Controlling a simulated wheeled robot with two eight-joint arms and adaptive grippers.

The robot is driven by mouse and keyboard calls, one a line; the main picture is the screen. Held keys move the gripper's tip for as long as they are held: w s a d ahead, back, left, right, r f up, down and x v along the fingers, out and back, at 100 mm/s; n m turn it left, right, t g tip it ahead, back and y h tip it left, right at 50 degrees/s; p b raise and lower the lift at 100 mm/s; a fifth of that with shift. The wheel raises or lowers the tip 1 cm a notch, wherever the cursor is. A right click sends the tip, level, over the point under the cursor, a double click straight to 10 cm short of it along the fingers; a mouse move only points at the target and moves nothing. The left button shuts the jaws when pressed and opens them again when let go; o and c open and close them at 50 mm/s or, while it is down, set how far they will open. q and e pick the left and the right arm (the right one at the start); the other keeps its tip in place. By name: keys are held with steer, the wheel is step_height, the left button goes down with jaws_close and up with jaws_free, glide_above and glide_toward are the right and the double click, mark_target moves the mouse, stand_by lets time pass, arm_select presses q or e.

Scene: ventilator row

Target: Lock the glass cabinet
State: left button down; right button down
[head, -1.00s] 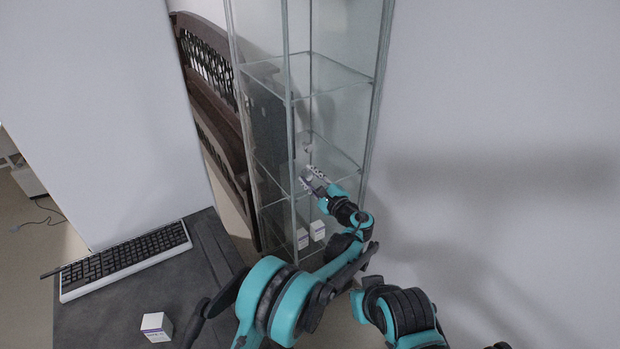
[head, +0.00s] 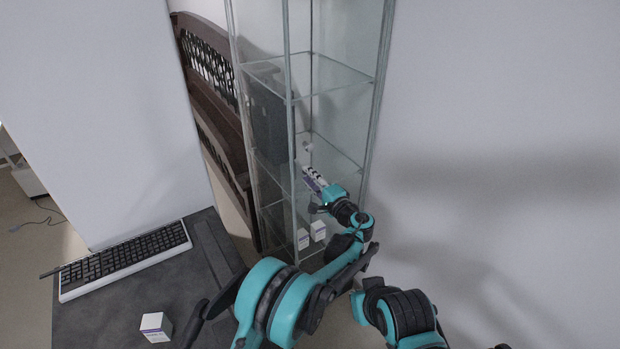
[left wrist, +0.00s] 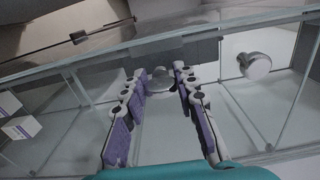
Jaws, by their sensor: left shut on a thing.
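The glass cabinet (head: 374,120) stands upright in the middle of the head view, with clear panes, metal edges and glass shelves. My left gripper (head: 309,172) is at its front, around the height of a middle shelf. In the left wrist view my left gripper (left wrist: 164,76) has its purple-padded fingers on either side of a small silvery piece (left wrist: 159,82) at the cabinet front, and is shut on it. The fingertips partly hide this piece, so I cannot tell its exact shape. A round pale knob (left wrist: 255,66) is to its right, apart from the fingers. My right gripper is out of view.
Small white boxes (head: 318,230) stand low in the cabinet. A dark desk (head: 110,315) at the lower left bears a keyboard (head: 125,260) and a white box (head: 156,327). A wooden bench (head: 215,110) is behind the cabinet's left side. A bare wall (head: 500,130) is at right.

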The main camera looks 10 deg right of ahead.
arm_select(q)
steer(key=shift+r, duration=0.1)
stand_by(0.4)
steer(key=c, duration=1.2)
jaws_free()
steer(key=shift+w, duration=0.1)
steer(key=shift+o, duration=0.2)
